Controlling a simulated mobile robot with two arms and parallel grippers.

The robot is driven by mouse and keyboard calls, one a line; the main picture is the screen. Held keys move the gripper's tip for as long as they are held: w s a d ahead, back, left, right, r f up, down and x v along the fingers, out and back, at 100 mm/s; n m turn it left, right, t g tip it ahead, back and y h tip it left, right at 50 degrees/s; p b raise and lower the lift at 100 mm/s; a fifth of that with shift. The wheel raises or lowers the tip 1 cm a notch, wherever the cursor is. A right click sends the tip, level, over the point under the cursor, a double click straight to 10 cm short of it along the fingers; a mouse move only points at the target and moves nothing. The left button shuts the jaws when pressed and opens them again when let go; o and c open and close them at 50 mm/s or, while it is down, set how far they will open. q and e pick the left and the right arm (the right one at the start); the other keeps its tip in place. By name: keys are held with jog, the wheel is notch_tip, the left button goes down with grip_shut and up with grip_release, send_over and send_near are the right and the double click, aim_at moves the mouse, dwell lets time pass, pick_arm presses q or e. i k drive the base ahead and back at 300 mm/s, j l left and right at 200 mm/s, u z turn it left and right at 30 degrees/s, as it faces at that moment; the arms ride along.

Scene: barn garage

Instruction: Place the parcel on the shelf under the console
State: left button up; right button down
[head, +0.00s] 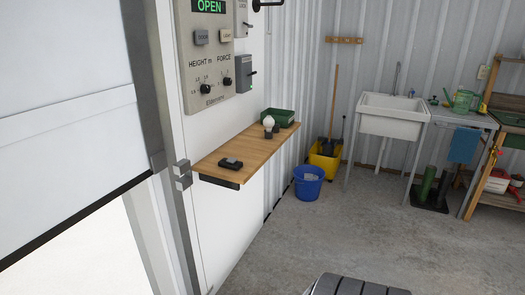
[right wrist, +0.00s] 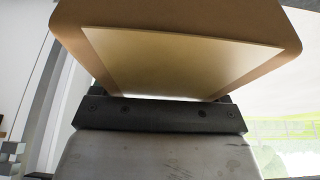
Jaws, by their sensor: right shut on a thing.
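The parcel (right wrist: 180,62) is a flat brown piece with a paler panel on its face, and it fills the upper part of the right wrist view. My right gripper (right wrist: 160,108) is shut on the parcel's lower edge there. The parcel does not show in the head view. The wooden shelf (head: 226,158) is fixed to the white wall, below the grey console (head: 207,55) with its OPEN display and knobs. My left gripper is in neither view.
On the shelf are a small black object (head: 231,163), a white bulb-like object (head: 268,122) and a green tray (head: 283,117); its middle is bare. A blue bucket (head: 308,182) stands on the floor beyond it. A partly raised door (head: 70,120) is at left.

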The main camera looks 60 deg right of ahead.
aim_at(245, 150)
jog(key=k+l, duration=0.1)
jog(key=l, duration=0.9)
jog(key=k+l, duration=0.15)
jog(key=l, duration=0.35)
jog(key=k+l, duration=0.1)
jog(key=l, duration=0.4)
jog(key=k+l, duration=0.1)
jog(key=l, duration=0.4)
